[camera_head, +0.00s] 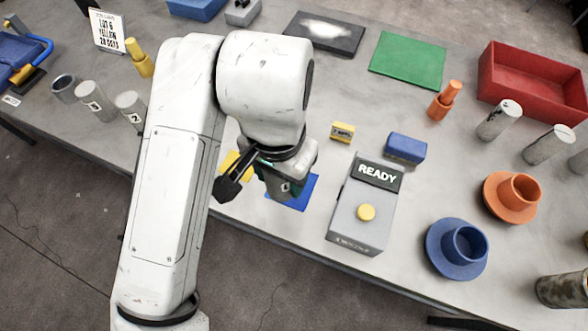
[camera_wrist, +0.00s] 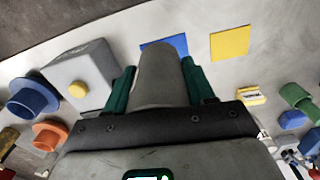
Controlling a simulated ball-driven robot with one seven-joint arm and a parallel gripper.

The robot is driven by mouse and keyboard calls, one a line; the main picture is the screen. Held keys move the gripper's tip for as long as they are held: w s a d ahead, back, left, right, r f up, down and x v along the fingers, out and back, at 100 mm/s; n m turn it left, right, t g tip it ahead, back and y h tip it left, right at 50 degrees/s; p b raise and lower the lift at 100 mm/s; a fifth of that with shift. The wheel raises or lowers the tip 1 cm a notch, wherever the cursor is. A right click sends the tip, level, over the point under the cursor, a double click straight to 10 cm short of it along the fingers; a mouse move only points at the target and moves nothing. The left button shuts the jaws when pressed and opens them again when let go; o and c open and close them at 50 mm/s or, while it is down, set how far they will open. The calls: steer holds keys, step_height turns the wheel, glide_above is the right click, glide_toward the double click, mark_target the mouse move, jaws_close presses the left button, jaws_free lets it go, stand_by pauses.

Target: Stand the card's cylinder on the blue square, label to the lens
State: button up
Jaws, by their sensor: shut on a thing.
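My gripper (camera_head: 286,188) is low over the front of the table, at the blue square (camera_head: 307,194). In the wrist view its green fingers (camera_wrist: 157,82) are shut on a plain grey cylinder (camera_wrist: 158,68). No label shows on the side I see. The blue square (camera_wrist: 178,43) shows behind the cylinder; I cannot tell whether the cylinder touches it. A yellow square (camera_wrist: 230,43) lies beside it and shows partly behind the gripper in the head view (camera_head: 232,163). The white card (camera_head: 107,31) stands at the back left; it seems to read "LOT 6", "YELLOW" and a blurred third line.
A grey box marked READY (camera_head: 352,215) with a yellow button stands close right of the blue square. Labelled grey cylinders stand left (camera_head: 95,101) and right (camera_head: 498,120). A blue block (camera_head: 405,147), red tray (camera_head: 530,105) and green mat (camera_head: 408,60) lie further right.

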steer(key=w+f, duration=0.2)
steer(key=w+d+f+b, duration=0.1)
steer(key=w+f, duration=0.1)
steer(key=f, duration=0.1)
steer(key=shift+w+d+f, duration=0.15)
steer(key=shift+f, duration=0.05)
steer(key=shift+w+d+f, duration=0.1)
steer(key=shift+w+f, duration=0.1)
steer(key=shift+f, duration=1.6)
steer(key=shift+f, duration=0.1)
steer(key=o, duration=1.4)
step_height(320, 180, up, 12)
steer(key=shift+r+p, duration=0.15)
steer(key=shift+p, duration=0.6)
